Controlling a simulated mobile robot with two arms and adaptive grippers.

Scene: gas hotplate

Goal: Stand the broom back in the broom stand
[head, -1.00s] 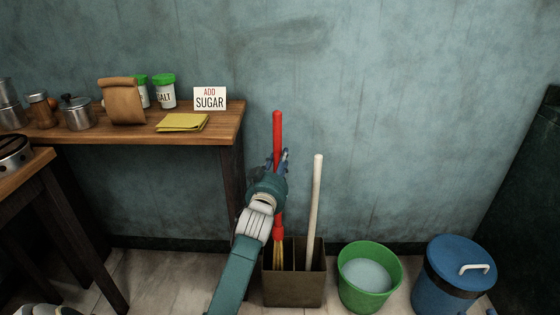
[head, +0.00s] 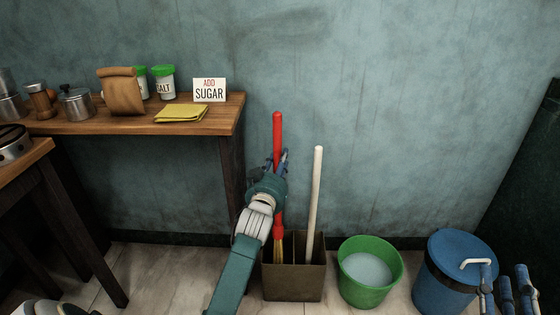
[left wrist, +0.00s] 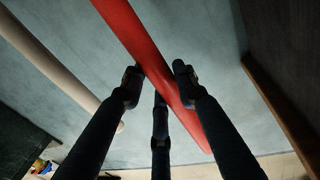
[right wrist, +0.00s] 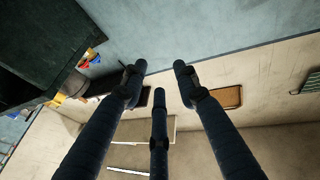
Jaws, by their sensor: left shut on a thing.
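The broom has a red handle (head: 277,130) and straw-coloured bristles (head: 279,248). It stands upright, with its bristles reaching down into the left compartment of the brown broom stand (head: 292,288); their lower ends are hidden by the stand's front wall. My left gripper (head: 279,160) is shut on the handle at its upper part. In the left wrist view the red handle (left wrist: 140,45) passes between the fingers. My right gripper (head: 502,268) is at the lower right, in front of the blue bin. Its fingers are apart and empty in the right wrist view (right wrist: 160,70).
A pale stick (head: 316,195) leans in the stand's right compartment. A green bucket of water (head: 369,295) and a blue lidded bin (head: 452,285) stand to the right. A wooden table (head: 120,124) with jars, a paper bag and a sugar sign is at the left.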

